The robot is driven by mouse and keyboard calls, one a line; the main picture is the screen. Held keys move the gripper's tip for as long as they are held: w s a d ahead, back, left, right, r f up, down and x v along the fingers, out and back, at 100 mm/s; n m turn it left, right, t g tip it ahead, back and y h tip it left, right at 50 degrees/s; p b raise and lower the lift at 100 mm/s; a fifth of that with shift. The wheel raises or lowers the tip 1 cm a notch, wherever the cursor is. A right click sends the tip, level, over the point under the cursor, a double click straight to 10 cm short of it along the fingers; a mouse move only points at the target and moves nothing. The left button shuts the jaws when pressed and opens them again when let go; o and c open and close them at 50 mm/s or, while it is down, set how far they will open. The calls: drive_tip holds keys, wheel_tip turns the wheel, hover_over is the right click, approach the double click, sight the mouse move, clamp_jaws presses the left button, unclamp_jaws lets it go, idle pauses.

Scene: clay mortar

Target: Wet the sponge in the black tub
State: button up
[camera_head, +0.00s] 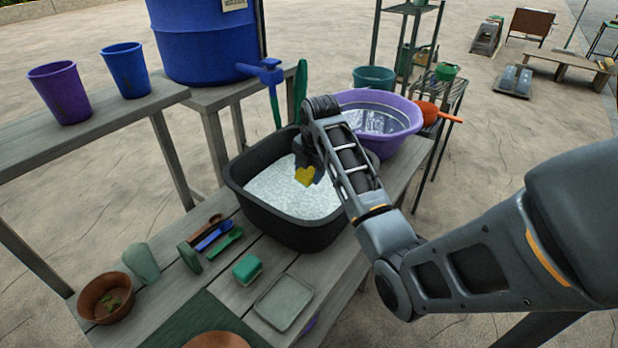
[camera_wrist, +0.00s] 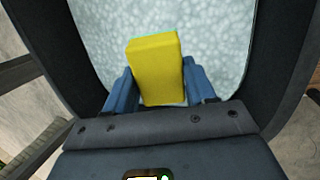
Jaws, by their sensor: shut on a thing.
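The black tub (camera_head: 258,203) stands on the wooden bench and holds a pale, speckled, water-like fill (camera_head: 275,187). The yellow sponge (camera_head: 305,176) is inside the tub's rim, over or at the fill. In the wrist view the sponge (camera_wrist: 157,70) stands up between the two blue fingers of my gripper (camera_wrist: 160,92), which is shut on it. The pale fill lies behind it. I cannot tell whether the sponge touches the fill. My wrist hides part of the tub's far right side in the head view.
A purple basin (camera_head: 385,135) stands behind the tub. A blue barrel (camera_head: 205,40) with a tap (camera_head: 265,72) is at the back left. Spoons (camera_head: 215,237), a green block (camera_head: 247,269) and a grey-green tray (camera_head: 283,302) lie in front of the tub.

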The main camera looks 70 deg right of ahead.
drive_tip(key=shift+r, duration=2.8)
